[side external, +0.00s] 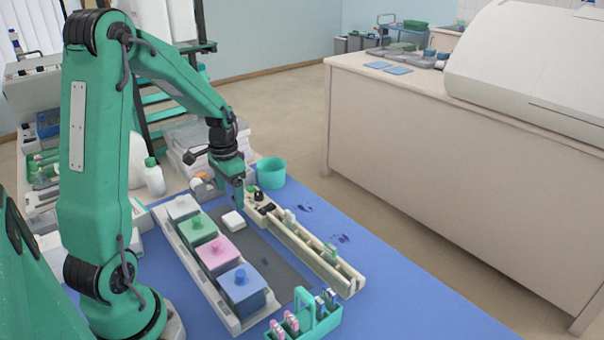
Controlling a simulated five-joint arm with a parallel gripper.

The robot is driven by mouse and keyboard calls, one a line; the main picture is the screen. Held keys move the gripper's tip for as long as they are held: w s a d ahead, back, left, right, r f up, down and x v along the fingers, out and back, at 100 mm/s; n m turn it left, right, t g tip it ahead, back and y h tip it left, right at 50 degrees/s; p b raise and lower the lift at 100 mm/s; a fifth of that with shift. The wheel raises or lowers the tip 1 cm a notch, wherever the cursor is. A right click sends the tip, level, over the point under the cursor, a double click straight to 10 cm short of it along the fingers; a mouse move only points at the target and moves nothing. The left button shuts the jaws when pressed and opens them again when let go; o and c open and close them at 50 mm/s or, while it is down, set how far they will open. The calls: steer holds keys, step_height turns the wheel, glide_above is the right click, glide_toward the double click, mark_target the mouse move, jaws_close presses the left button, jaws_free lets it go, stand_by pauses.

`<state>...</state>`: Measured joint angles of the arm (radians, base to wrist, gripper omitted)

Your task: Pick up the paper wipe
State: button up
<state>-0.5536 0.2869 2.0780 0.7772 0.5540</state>
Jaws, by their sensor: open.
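A small white folded pad, which looks like the paper wipe (233,221), lies on the dark grey mat (284,274) between the row of staining jars and the long cream rack. My gripper (239,204) points down just above and behind the wipe, near its far edge. The jaws are open, and nothing shows between them. The view is too small to tell whether a fingertip touches the wipe.
Lidded jars in white, green, pink and blue (240,290) stand in a tray left of the wipe. The cream rack (325,262) is close on the right. A teal cup (271,171) stands behind, and a teal caddy (312,324) in front.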

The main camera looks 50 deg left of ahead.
mark_target(233, 218)
steer(key=shift+f, duration=0.1)
steer(key=shift+f, duration=1.2)
steer(key=shift+f, duration=0.1)
steer(key=shift+s+d+f, duration=0.1)
steer(key=shift+f, duration=2.4)
steer(key=c, duration=1.1)
steer(key=shift+c, duration=0.2)
steer(key=shift+r, duration=0.15)
